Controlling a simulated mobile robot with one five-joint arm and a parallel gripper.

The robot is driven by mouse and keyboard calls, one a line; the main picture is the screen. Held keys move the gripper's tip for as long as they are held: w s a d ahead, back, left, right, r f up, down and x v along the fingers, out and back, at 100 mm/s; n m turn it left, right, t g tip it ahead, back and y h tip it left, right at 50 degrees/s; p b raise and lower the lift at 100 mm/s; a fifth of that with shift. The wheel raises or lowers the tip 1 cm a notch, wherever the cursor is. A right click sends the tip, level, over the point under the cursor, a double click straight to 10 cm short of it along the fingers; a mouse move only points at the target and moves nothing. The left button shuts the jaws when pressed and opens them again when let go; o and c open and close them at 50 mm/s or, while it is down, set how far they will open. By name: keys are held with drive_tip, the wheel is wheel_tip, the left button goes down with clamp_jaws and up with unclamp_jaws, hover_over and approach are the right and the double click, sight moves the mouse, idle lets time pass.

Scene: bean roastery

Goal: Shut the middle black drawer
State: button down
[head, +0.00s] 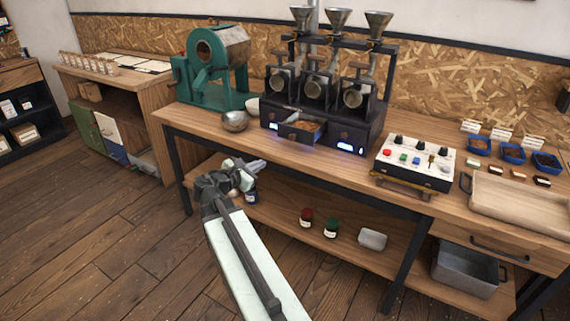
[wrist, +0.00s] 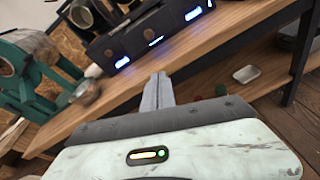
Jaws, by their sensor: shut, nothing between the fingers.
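The black machine (head: 345,125) with three funnels stands on the wooden bench. Its middle black drawer (head: 292,138) is pulled out toward the front, with brown beans or grounds (head: 308,126) inside and a small object lying at its left. The machine's lower front, with blue lights, also shows at the top of the wrist view (wrist: 168,30). My gripper (head: 262,164) is shut and empty. It is in front of and below the bench edge, to the left of the drawer and apart from it. Its closed fingers also show in the wrist view (wrist: 158,78).
A metal bowl (head: 235,121) and a green roaster (head: 215,70) stand left of the machine. A control box (head: 415,163) with buttons stands right. Floor (head: 120,230) is free at the left.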

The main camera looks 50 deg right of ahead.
drive_tip(key=d+r+n+h+b, duration=0.1)
drive_tip(key=d+n+h, duration=0.1)
drive_tip(key=d+n, duration=0.15)
approach(291, 137)
drive_tip(key=shift+t, duration=0.3)
drive_tip(key=x, duration=0.6)
drive_tip(key=shift+d+f, duration=0.15)
drive_tip(key=shift+d, duration=0.3)
